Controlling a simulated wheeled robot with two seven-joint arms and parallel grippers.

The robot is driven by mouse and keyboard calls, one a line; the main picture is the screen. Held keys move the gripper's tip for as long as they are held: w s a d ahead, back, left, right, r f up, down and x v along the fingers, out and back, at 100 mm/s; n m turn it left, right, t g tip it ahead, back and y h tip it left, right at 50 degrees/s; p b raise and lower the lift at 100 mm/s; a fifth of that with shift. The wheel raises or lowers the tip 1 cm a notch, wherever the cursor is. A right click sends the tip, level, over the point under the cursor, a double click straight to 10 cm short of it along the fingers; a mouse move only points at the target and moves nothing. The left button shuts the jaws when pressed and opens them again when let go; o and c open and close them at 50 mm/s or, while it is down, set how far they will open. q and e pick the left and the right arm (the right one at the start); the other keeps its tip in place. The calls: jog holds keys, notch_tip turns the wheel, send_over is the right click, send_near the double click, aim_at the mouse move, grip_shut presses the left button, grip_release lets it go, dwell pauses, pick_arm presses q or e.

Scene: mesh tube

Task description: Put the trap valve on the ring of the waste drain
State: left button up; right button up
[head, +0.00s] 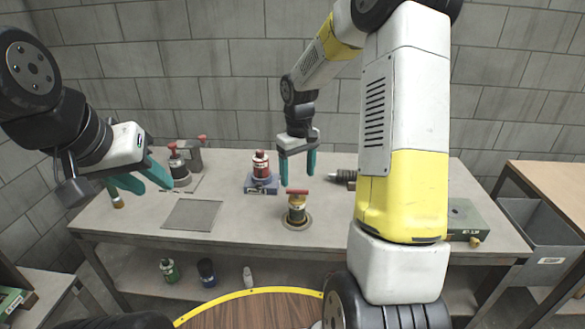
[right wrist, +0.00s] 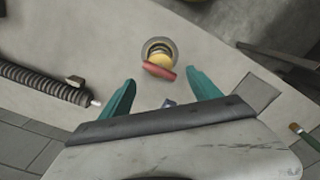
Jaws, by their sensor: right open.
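The trap valve (head: 297,208), a yellowish and dark body with a red bar handle, stands upright at the waste drain's ring (head: 304,224) in the bench top. In the right wrist view the valve (right wrist: 162,67) overlaps the ring (right wrist: 173,46); whether it is fully seated cannot be told. My right gripper (head: 298,177) is open and empty, above and behind the valve in the head view. In the right wrist view its fingertips (right wrist: 161,80) lie either side of the red handle, apart from it. My left gripper (head: 146,181) is open and empty over the bench's left end.
Red-topped fittings (head: 180,165) stand at back left, near a grey plate (head: 193,215). A ribbed dark part (head: 343,176) lies behind right. A green box (head: 466,218) sits at the right end.

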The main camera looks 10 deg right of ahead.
jog(key=s+r+m+t, duration=0.2)
jog(key=s+r+t, duration=0.1)
jog(key=s+r, duration=0.8)
jog(key=s+a+r+m+t+y, duration=0.2)
jog(key=s+r, duration=0.5)
jog(key=s, duration=0.5)
jog(key=shift+s+t, duration=0.35)
jog(key=shift+t, duration=0.15)
